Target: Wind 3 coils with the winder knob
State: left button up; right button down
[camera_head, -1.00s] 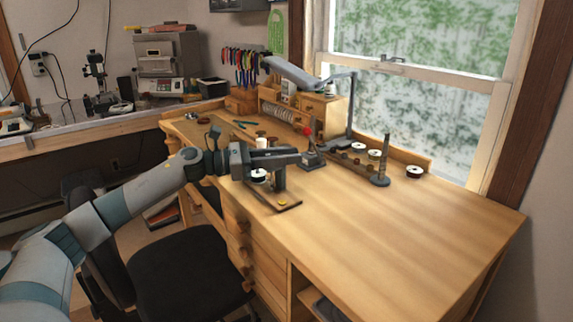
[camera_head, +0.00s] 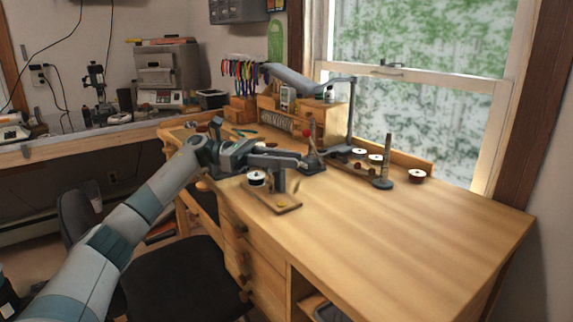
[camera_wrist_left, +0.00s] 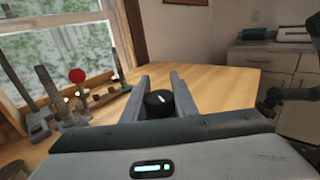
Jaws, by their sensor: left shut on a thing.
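The winder stands on a small wooden board (camera_head: 286,208) near the front left of the bench, with a grey post (camera_head: 279,182). A white-and-black spool (camera_head: 257,179) is beside the post. My left gripper (camera_head: 300,160) reaches over the winder from the left. In the left wrist view its two fingers are shut on the round black winder knob (camera_wrist_left: 158,103). The fingers hide part of the winder in the head view. A dark shape at the right edge of the left wrist view may be my right gripper (camera_wrist_left: 270,98); its jaws are not clear.
A rack with several spools (camera_head: 360,154) and a grey stand with an upright rod (camera_head: 383,183) are at the back. A red-topped tool (camera_head: 307,136) and a lamp (camera_head: 350,115) stand behind the gripper. The right bench half (camera_head: 420,230) is clear.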

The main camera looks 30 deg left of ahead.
pick_arm(q)
jog(key=shift+s+r+m+g, duration=0.1)
jog(key=shift+r+m+g, duration=0.05)
jog(key=shift+m+g, duration=0.45)
pick_arm(e)
jog(key=shift+v, duration=0.75)
jog(key=shift+a+r, duration=0.1)
jog(key=shift+a, duration=0.05)
pick_arm(q)
jog(key=o, duration=1)
jog(key=shift+o, duration=0.2)
